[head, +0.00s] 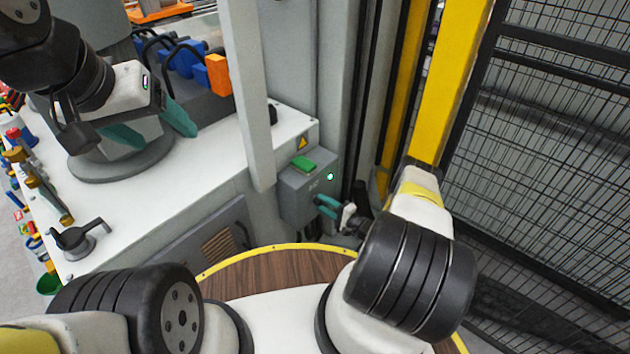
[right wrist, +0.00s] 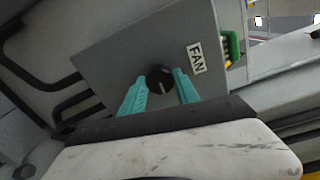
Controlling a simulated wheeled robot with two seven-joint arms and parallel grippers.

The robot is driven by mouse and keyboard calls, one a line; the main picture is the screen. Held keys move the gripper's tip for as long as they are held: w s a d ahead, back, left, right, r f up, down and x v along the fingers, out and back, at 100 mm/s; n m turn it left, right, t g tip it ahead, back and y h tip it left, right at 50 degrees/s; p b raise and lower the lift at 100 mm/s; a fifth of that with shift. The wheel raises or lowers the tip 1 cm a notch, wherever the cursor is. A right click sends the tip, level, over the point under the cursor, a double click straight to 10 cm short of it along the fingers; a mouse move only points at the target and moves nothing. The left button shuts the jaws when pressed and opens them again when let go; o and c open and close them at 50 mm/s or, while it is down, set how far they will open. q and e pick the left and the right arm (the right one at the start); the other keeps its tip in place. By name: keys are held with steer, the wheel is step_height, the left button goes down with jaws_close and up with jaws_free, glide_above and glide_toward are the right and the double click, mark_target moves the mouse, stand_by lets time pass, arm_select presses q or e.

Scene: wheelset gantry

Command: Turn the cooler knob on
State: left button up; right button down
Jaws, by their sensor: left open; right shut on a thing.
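The cooler knob (right wrist: 160,76) is a round black dial with a pale pointer line, on the face of a grey box labelled FAN (right wrist: 196,58). In the head view, the grey box (head: 296,192) is fixed to the machine's side, with a lit green lamp (head: 331,176); the knob is hidden there behind my gripper. My right gripper (head: 322,205) is at the box face, its teal fingers on either side of the knob, shut on it; it also shows in the right wrist view (right wrist: 161,84). My left gripper (head: 152,128) is open and empty above the white bench.
A green block (head: 303,165) sits on top of the box. A grey post (head: 247,95) stands beside it. The white bench (head: 205,165) has a black lever (head: 80,238) at the left. A yellow post (head: 449,85) and mesh fence (head: 570,150) bound the right side.

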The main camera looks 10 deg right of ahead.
steer(key=shift+d, duration=0.1)
steer(key=c, duration=0.9)
jaws_free()
steer(key=v, duration=0.7)
steer(key=shift+s+d, duration=0.2)
steer(key=shift+s, duration=0.15)
